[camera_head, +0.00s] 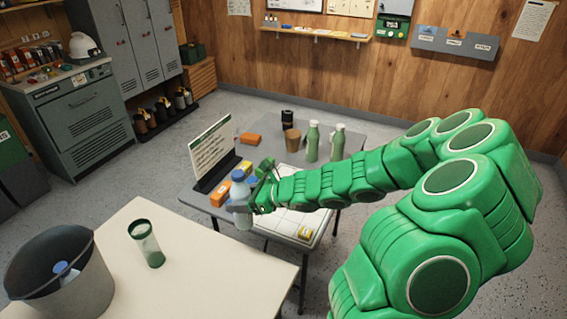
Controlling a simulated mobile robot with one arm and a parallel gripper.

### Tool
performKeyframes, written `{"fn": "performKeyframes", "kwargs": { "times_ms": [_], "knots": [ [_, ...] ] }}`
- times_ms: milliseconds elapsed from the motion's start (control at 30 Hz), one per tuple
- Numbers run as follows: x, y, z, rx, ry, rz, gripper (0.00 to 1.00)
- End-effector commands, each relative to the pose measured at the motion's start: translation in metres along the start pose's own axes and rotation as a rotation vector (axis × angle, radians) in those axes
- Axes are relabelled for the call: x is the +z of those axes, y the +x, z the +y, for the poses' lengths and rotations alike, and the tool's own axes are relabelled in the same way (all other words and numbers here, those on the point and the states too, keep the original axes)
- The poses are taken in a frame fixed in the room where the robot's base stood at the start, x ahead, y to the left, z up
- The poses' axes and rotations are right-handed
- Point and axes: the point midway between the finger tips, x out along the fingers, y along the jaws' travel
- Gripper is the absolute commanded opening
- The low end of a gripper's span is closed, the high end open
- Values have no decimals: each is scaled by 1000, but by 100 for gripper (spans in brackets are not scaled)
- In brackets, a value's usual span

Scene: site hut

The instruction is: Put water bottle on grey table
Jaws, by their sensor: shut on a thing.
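My gripper (254,197) is shut on a clear water bottle (241,203) with a blue cap and holds it upright. The grey table (352,138) stands in the middle of the room. In the picture the bottle overlaps this table's near left edge, close to an orange box and a sign. I cannot tell whether its base touches the table or hangs in front of the edge. The fingers partly cover the bottle's right side.
A cream table (200,285) holds a bin (95,285) and a tumbler (147,244).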

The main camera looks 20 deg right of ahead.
Motion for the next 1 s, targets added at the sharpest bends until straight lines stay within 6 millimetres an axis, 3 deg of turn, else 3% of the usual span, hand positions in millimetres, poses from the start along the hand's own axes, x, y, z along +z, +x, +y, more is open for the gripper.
{"fn": "performKeyframes", "kwargs": {
  "times_ms": [200,600,800,1000],
  "knots": [
    [-13,-44,-37,-102,41,-2,14],
    [-41,-127,-90,-282,114,-3,14],
    [-53,-163,-106,-354,144,-3,14],
    [-59,-181,-113,-390,158,-3,14]
  ]
}}
